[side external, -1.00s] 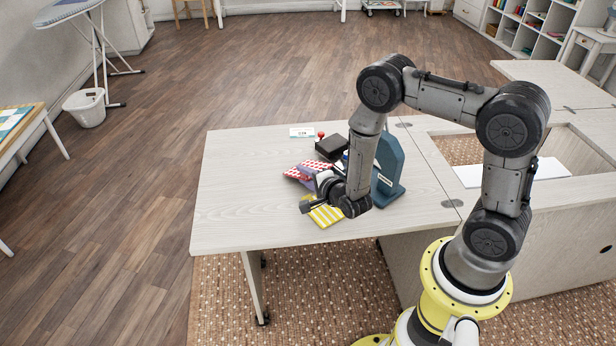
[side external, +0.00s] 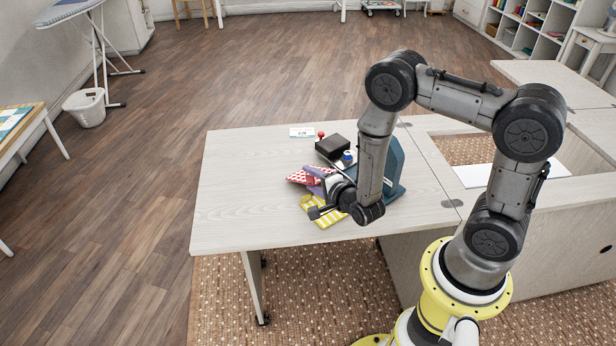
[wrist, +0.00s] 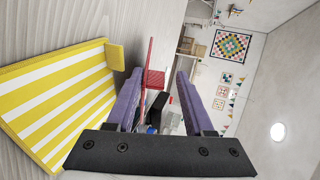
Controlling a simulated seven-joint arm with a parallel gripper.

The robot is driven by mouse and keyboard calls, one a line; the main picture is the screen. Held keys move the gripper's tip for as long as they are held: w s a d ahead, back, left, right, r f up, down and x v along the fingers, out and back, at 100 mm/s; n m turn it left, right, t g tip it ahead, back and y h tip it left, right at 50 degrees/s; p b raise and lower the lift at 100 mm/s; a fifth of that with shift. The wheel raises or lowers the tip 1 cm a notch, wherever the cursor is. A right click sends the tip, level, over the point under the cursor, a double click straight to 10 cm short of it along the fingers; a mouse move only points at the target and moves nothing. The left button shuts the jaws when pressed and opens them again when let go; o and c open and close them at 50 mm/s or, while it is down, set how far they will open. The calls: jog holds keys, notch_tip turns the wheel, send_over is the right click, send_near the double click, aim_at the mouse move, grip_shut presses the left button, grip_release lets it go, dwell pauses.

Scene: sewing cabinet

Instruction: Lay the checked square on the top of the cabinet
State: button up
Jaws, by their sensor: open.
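The red-and-white checked square (side external: 305,176) is on the table leaf at the left of the cabinet, beside a yellow-and-white striped piece (side external: 325,216). My gripper (side external: 317,180) is low at the checked square, and a purple finger covers part of it. In the wrist view my gripper (wrist: 160,74) is open, with its two purple fingers apart. A red checked patch (wrist: 154,78) and a thin red edge show in the gap between them, nearer the left finger. I cannot tell whether they touch it. The cabinet top (side external: 240,215) is pale wood.
A dark box (side external: 333,147), a red-topped item (side external: 321,134), a blue-topped item (side external: 348,158) and a teal stand (side external: 393,172) are close behind and right of my gripper. A white card (side external: 302,132) lies farther back. The left part of the leaf is clear. The cabinet has an opening at right.

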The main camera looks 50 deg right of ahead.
jog(key=shift+v, duration=2.05)
jog(key=shift+r, duration=0.1)
